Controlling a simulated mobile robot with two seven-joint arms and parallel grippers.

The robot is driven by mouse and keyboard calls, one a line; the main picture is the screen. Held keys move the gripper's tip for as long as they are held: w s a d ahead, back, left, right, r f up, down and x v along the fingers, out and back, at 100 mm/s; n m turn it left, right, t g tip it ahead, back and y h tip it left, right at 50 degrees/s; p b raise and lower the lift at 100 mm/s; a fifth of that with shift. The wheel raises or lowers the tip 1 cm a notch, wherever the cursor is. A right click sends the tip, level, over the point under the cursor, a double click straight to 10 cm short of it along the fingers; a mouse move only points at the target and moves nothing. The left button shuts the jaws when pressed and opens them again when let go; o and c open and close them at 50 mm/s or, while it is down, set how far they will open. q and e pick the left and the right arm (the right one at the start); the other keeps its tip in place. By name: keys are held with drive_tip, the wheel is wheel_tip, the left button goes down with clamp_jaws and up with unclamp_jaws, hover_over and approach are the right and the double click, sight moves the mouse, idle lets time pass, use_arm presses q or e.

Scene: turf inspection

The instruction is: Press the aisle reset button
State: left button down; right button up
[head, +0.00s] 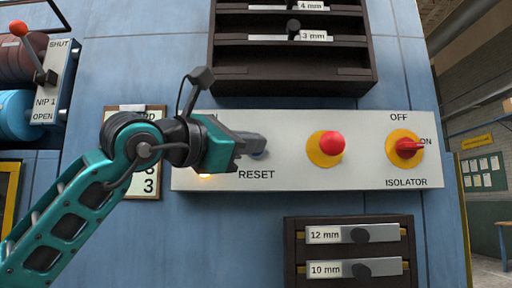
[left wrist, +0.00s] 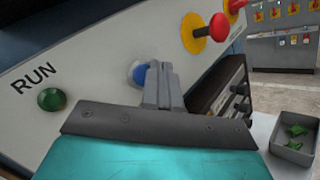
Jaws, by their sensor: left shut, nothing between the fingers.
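The blue reset button (head: 261,155) sits on the pale control panel (head: 290,180), above the word RESET. My left gripper (head: 258,143) is in front of it and hides most of it in the head view. In the left wrist view the blue button (left wrist: 139,75) shows just left of my shut, empty fingers (left wrist: 158,70), which cover its right edge. The fingertips are close to the button. I cannot tell whether they touch it. My right gripper is in neither view.
A red mushroom button (head: 331,143) on yellow and a red isolator switch (head: 407,148) are to the right. A green RUN button (left wrist: 51,99) is to the left. Dark racks stand above (head: 290,86) and below (head: 350,222) the panel. A grey bin (left wrist: 306,131) holds green pieces.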

use_arm(q)
drive_tip(key=shift+w, duration=0.3)
drive_tip(key=shift+w+p, duration=0.4)
drive_tip(key=shift+w, duration=0.15)
idle(0.7)
idle(0.4)
drive_tip(key=shift+s+b, duration=0.8)
drive_tip(key=shift+s, duration=0.1)
